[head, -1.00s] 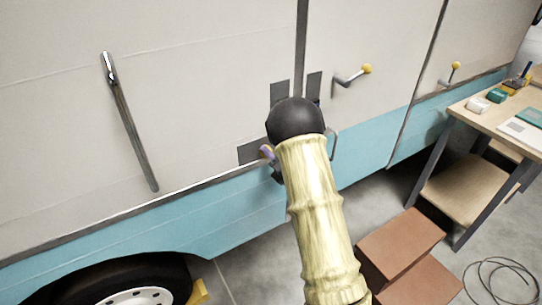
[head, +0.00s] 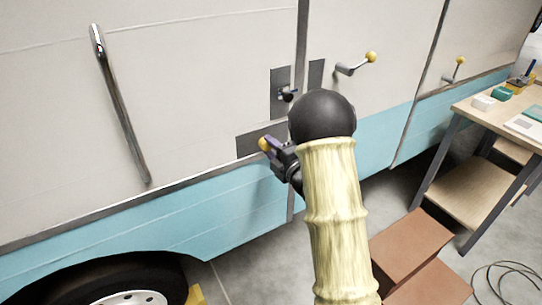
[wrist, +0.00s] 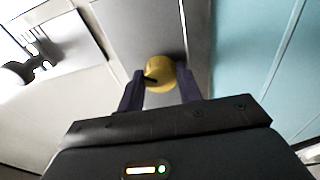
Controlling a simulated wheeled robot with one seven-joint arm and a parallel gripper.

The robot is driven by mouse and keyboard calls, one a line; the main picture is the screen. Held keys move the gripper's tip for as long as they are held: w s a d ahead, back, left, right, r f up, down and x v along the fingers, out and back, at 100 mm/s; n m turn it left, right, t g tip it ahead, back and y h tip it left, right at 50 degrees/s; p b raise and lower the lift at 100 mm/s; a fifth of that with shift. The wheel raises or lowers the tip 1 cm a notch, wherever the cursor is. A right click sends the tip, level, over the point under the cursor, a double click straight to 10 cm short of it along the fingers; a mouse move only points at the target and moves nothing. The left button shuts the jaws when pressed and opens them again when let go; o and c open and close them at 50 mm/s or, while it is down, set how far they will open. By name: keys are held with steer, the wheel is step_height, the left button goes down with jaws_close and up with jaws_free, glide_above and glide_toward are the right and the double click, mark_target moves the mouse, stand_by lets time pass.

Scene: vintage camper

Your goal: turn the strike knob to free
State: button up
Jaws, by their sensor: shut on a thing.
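The strike knob is a round yellow knob with a short black mark. It shows in the wrist view (wrist: 160,70) and in the head view (head: 264,143). It stands on a dark grey plate (head: 247,148) low on the cream camper side. My gripper (head: 272,146) is shut on the knob, one finger on each side of it in the wrist view (wrist: 160,88). The fingers hide its sides, and I cannot read any marking for free.
A dark latch (head: 287,95) sits on an upper grey plate, left of the door seam. A yellow-tipped lever handle (head: 356,64) is to its right. A long grab bar (head: 120,105) is at the left. Brown steps (head: 410,245) and a workbench (head: 465,185) stand at the right.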

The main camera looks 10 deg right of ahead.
steer(key=m+b, duration=0.1)
steer(key=m, duration=0.1)
steer(key=m+b, duration=0.3)
steer(key=m, duration=0.2)
steer(key=shift+f+h+b, duration=0.3)
steer(key=m+b, duration=0.1)
steer(key=m, duration=0.2)
steer(key=m+t+b, duration=0.1)
steer(key=m, duration=0.3)
steer(key=shift+s+a+h, duration=0.1)
steer(key=shift+h, duration=0.3)
steer(key=m, duration=0.5)
steer(key=shift+a+m+h+b, duration=0.1)
steer(key=shift+m+h+b, duration=0.2)
steer(key=shift+m+h, duration=0.1)
steer(key=m, duration=0.5)
steer(key=shift+a+p, duration=0.1)
steer(key=shift+p, duration=0.25)
steer(key=o, duration=1)
steer(key=shift+r, duration=0.1)
steer(key=shift+s, duration=0.15)
